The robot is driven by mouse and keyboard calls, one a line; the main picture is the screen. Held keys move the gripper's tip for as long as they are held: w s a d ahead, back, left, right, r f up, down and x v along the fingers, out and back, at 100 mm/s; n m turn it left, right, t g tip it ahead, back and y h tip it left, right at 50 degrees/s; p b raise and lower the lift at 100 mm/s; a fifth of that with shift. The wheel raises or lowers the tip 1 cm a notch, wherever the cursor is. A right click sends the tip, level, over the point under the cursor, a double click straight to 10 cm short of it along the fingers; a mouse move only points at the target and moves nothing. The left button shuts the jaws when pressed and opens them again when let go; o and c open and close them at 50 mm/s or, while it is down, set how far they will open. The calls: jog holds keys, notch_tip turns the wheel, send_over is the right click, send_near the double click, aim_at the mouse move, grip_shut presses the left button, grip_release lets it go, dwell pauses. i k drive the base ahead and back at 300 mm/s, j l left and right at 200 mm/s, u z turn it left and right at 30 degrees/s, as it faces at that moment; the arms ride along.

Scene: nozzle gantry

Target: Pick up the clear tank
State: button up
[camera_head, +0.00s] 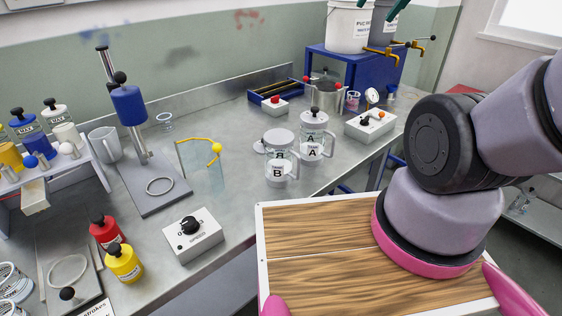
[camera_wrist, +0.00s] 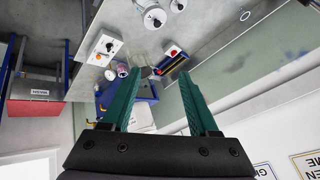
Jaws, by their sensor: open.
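Two clear jugs with pale lids and handles stand side by side mid-bench in the head view: jug B (camera_head: 278,168) in front, jug A (camera_head: 313,145) just behind to its right. I cannot tell for sure which vessel is the clear tank. My gripper (camera_wrist: 160,76) has its two teal fingers wide apart, with nothing between them. It is up in the air, away from the jugs. The jug tops show at the upper edge of the wrist view, partly cut off.
A clear bluish panel with a yellow bar (camera_head: 205,172) stands left of the jugs. A box with a red button (camera_head: 274,105) and a switch box (camera_head: 370,125) flank the pot. A dial box (camera_head: 193,235) is in front. A wood-topped surface (camera_head: 310,235) lies at the lower right.

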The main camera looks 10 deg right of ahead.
aim_at(286, 161)
jog(key=k+j+z, duration=0.2)
jog(key=j, duration=0.35)
jog(key=k+j+z, duration=0.25)
jog(key=j, duration=0.25)
jog(key=k+j+z, duration=0.2)
jog(key=k+j, duration=0.25)
